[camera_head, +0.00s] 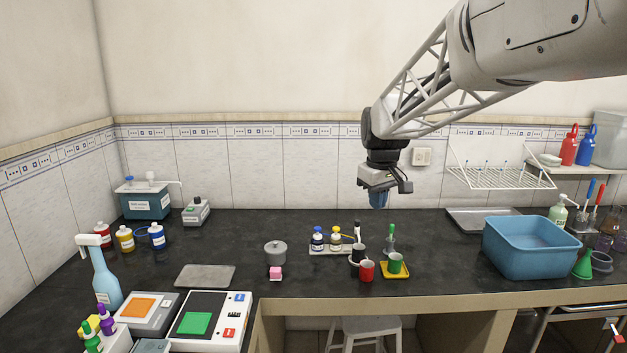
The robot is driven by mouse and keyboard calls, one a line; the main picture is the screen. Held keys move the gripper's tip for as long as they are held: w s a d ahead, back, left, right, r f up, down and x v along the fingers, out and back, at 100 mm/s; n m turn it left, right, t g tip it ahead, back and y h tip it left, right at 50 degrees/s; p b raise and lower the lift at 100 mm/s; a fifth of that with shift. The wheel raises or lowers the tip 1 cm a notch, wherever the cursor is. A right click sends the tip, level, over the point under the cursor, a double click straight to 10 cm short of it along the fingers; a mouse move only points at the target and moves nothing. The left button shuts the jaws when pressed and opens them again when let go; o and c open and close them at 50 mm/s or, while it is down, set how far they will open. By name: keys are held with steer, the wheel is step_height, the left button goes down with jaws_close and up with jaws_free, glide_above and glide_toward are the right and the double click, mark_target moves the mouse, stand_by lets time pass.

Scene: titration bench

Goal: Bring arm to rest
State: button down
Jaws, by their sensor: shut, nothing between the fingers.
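My gripper (378,199) hangs from the arm above the back of the dark bench, right of the picture's middle. My arm reaches in from the upper right.
A blue basin (530,248) stands at the right, with a metal tray (480,219) behind it and a wire rack (490,177) on the wall. Small bottles (318,239) stand left of the cups. A grey pot (275,252) is farther left. The bench's back middle is clear.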

steer(key=s+d+f+m, duration=0.1)
steer(key=s+f+m, duration=0.1)
steer(key=s, duration=1.1)
steer(key=s+d+f+m, duration=0.1)
steer(key=s+f+m, duration=0.1)
steer(key=s, duration=1.1)
steer(key=s+d+f+m+t, duration=0.1)
steer(key=s+f, duration=0.3)
steer(key=s, duration=0.9)
steer(key=shift+f+m, duration=0.35)
steer(key=shift+m, duration=0.15)
